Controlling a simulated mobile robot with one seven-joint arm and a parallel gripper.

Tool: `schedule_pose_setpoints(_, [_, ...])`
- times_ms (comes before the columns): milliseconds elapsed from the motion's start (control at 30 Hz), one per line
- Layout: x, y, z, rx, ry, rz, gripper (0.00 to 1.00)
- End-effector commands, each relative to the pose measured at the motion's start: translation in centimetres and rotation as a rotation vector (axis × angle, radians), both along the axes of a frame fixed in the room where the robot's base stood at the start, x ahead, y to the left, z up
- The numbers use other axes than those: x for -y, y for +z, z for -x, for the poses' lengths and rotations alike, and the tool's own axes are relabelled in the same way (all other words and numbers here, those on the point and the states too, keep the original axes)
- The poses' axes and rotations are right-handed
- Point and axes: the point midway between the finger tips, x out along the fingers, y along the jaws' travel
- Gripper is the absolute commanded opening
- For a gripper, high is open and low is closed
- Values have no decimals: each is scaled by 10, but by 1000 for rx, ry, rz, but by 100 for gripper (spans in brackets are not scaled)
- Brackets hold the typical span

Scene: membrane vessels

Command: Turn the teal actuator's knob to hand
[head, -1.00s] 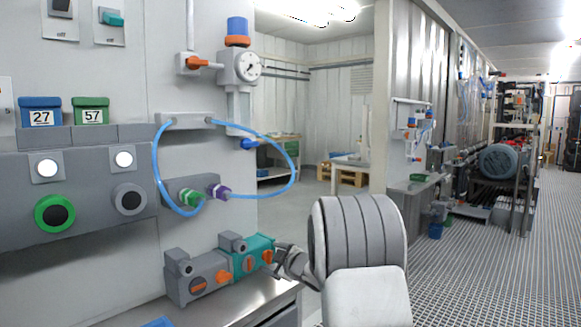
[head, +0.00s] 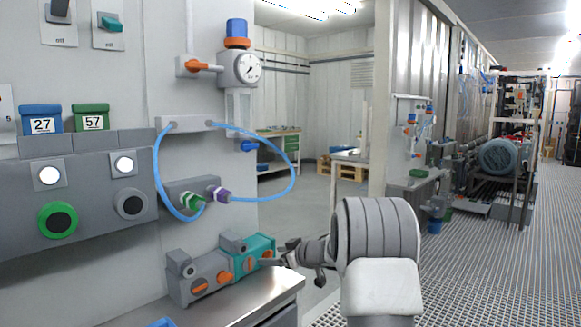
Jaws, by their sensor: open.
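The teal actuator (head: 259,246) stands on the metal bench against the grey wall, at the right end of a grey actuator (head: 191,284). Orange knobs show on both; the teal one's front knob (head: 249,264) faces me, and another orange part (head: 268,255) shows at its right. My gripper (head: 279,262) is at the right of the teal actuator, its fingers pointing left towards it. The fingers are small in the picture, and I cannot tell if they touch the orange part. The gripper holds nothing that I can see.
The steel bench top (head: 245,298) is bare in front of the actuators. Above them, a blue hose (head: 292,172) loops between fittings on the wall. A gauge unit (head: 240,68) hangs higher up. The grated floor (head: 480,270) at right is open.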

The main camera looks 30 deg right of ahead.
Motion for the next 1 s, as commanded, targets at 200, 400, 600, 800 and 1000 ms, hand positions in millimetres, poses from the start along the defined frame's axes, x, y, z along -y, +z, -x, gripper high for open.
schedule_pose_setpoints(200, [8,9,10,-43,-4,-119,82])
schedule_pose_setpoints(400, [20,24,46,-43,-5,-116,82])
schedule_pose_setpoints(600, [33,40,80,-42,-4,-115,82])
schedule_pose_setpoints(800, [45,55,115,-42,-4,-115,82])
schedule_pose_setpoints(1000, [58,70,150,-42,-5,-115,82])
